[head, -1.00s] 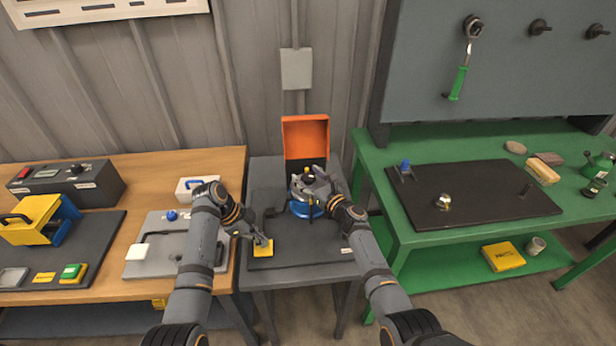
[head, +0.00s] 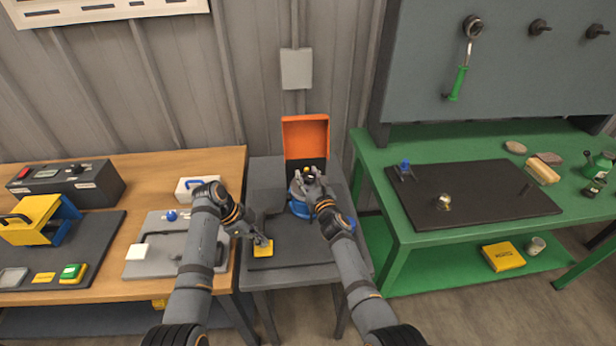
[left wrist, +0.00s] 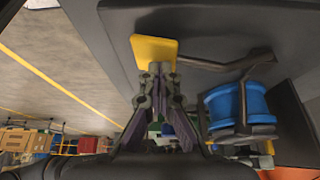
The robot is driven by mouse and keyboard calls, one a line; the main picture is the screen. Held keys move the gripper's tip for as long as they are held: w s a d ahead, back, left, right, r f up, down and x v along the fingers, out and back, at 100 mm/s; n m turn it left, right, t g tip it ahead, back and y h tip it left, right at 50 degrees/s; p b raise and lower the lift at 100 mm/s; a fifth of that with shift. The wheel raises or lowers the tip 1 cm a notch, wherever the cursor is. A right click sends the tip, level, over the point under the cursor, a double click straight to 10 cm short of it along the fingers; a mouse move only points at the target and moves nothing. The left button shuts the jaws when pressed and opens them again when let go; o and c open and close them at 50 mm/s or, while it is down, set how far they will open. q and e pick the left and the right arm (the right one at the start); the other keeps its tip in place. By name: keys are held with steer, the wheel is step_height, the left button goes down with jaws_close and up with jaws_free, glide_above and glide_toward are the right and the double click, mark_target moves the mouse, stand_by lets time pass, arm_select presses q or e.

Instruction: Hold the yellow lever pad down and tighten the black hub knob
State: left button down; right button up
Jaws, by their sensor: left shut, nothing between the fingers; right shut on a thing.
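The yellow lever pad (head: 263,249) lies near the front of the dark stand in the middle, and it also shows in the left wrist view (left wrist: 153,50). My left gripper (head: 262,240) is shut and empty, with its fingertips at the pad; its closed tips (left wrist: 160,68) overlap the pad's edge in the left wrist view. The blue rotor (head: 300,208) stands behind and to the right, and shows as a blue drum (left wrist: 240,105) in the left wrist view. My right gripper (head: 309,177) is shut at the rotor's top, on the black hub knob, which it largely hides.
An open orange box (head: 306,136) stands behind the rotor. A wooden bench (head: 150,165) with fixtures is at the left. A green bench (head: 400,235) with a dark mat (head: 480,200) is at the right.

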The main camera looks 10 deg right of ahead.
steer(key=shift+r, duration=0.1)
steer(key=o, duration=1.2)
